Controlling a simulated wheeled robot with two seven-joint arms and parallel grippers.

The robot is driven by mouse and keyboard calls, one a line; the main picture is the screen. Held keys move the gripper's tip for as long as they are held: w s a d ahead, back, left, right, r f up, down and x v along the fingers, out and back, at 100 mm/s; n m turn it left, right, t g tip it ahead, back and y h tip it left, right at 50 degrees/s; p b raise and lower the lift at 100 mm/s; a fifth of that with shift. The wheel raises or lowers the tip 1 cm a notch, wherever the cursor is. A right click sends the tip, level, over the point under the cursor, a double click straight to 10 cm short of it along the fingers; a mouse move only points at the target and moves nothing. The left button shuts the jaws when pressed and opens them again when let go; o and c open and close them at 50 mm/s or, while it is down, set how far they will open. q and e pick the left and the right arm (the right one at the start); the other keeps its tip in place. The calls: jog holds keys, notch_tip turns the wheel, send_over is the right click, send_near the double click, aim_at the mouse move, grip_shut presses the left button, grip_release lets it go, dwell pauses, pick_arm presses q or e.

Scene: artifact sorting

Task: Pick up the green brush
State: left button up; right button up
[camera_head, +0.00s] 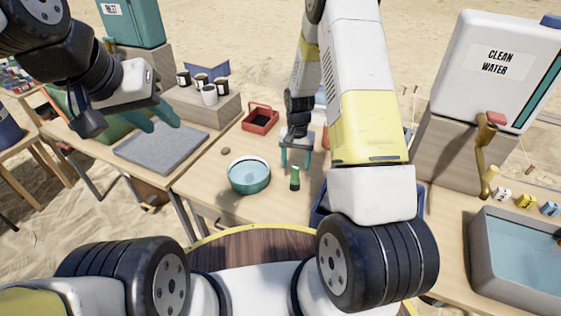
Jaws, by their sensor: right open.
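The green brush (294,178), small with a green upper part and a darker lower part, is on the middle table just right of a teal bowl (249,176). My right gripper (297,168) points down over the table, its teal fingers apart on either side of the brush's top end. I cannot tell whether they touch it. My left gripper (165,126) is over the grey tray (160,148) on the left table, with its teal fingers apart and nothing seen between them.
A red tray (260,118) lies behind the bowl. Several cups stand on a block (201,106) at the back left. A clean water tank (494,70) and a water basin (485,268) are on the right. My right arm hides part of a blue bin (319,208).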

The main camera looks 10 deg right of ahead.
aim_at(295, 180)
notch_tip(295, 180, down, 9)
jog(key=shift+s+r, duration=0.1)
jog(key=shift+s, duration=0.05)
grip_shut()
dwell(0.5)
jog(key=shift+r, duration=0.1)
